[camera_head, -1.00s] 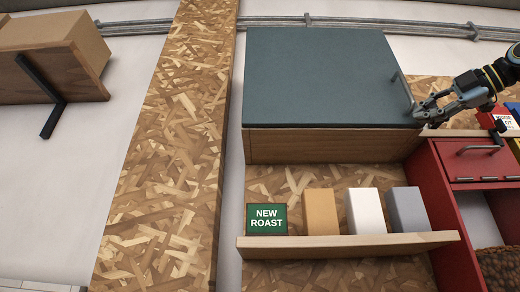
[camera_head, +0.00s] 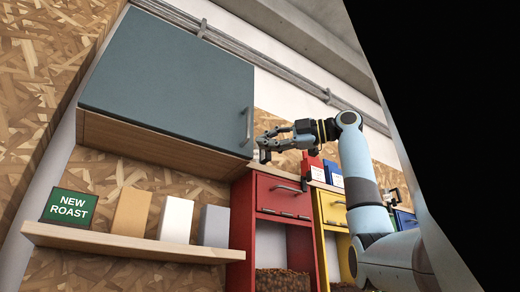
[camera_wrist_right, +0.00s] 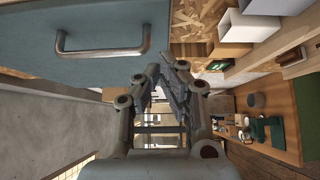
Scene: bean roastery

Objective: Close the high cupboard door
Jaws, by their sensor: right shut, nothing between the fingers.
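The high cupboard's blue-grey door (camera_head: 170,80) lies over the front of the wooden cupboard body (camera_head: 160,145), with no gap visible along its lower edge. Its metal bar handle (camera_head: 247,125) is upright near the right edge. My right gripper (camera_head: 262,147) is just right of the handle's lower end, with its fingers shut and empty. In the right wrist view, the door (camera_wrist_right: 90,25) and handle (camera_wrist_right: 100,50) are at the upper left. The gripper fingertips (camera_wrist_right: 165,68) are to the right of the handle and appear apart from it. My left gripper is out of view.
Below the cupboard, a shelf (camera_head: 120,242) holds a green "NEW ROAST" sign (camera_head: 69,206) and tan, white and grey boxes. Red (camera_head: 238,215) and yellow (camera_head: 318,215) bean bins stand at lower right, near my right arm. Pipes run along the wall above.

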